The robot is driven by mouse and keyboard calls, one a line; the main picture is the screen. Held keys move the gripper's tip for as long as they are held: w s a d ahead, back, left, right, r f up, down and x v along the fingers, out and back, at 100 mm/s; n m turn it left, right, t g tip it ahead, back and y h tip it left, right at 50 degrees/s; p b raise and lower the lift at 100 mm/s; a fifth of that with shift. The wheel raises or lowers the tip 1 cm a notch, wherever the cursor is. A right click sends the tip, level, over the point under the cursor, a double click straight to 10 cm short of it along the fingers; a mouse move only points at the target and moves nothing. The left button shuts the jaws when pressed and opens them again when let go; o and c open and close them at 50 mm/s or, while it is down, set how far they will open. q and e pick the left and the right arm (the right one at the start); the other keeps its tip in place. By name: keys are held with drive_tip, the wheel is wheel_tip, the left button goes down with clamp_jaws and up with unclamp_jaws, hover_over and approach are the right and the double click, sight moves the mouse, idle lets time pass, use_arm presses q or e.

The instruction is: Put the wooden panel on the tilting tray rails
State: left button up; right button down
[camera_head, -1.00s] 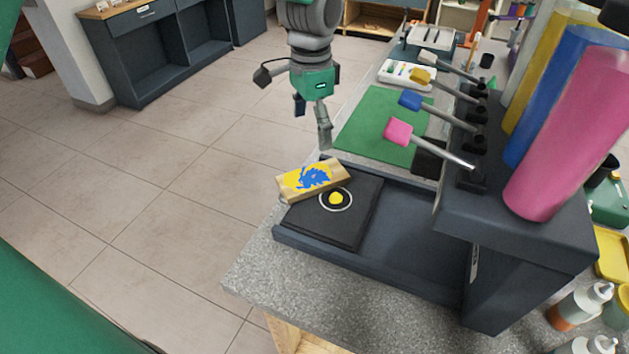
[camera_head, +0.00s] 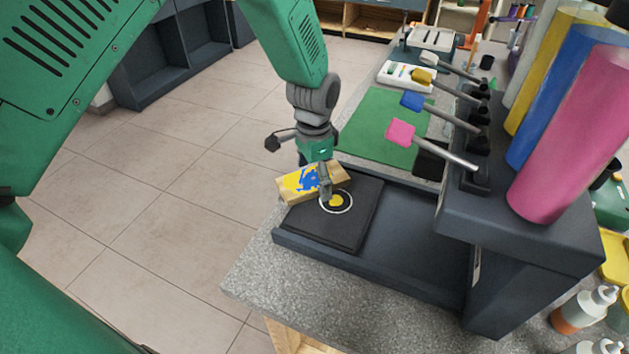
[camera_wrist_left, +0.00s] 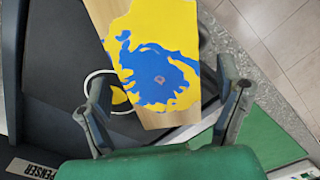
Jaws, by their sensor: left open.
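The wooden panel (camera_head: 297,184), painted yellow with a blue splash, lies on the black square plate (camera_head: 345,229) at the left end of the dark dispenser base. My left gripper (camera_wrist_left: 163,100) is open, with one finger on each side of the panel in the left wrist view, where the panel (camera_wrist_left: 160,55) fills the gap; I see no clear grip. In the head view one finger covers part of the panel. I cannot clearly identify the tilting tray rails; a dark stand with a pale top (camera_head: 432,39) is at the far end. My right gripper is out of view.
Pink (camera_head: 400,132), blue and yellow-tipped arms and large coloured cylinders (camera_head: 575,135) stand right of the plate. A green mat (camera_head: 382,128) and a white paint tray (camera_head: 404,76) lie beyond. Bottles (camera_head: 585,309) are at lower right. Open floor lies left.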

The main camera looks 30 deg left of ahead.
use_arm(q)
drive_tip(key=shift+a, duration=0.1)
drive_tip(key=c, duration=1.5)
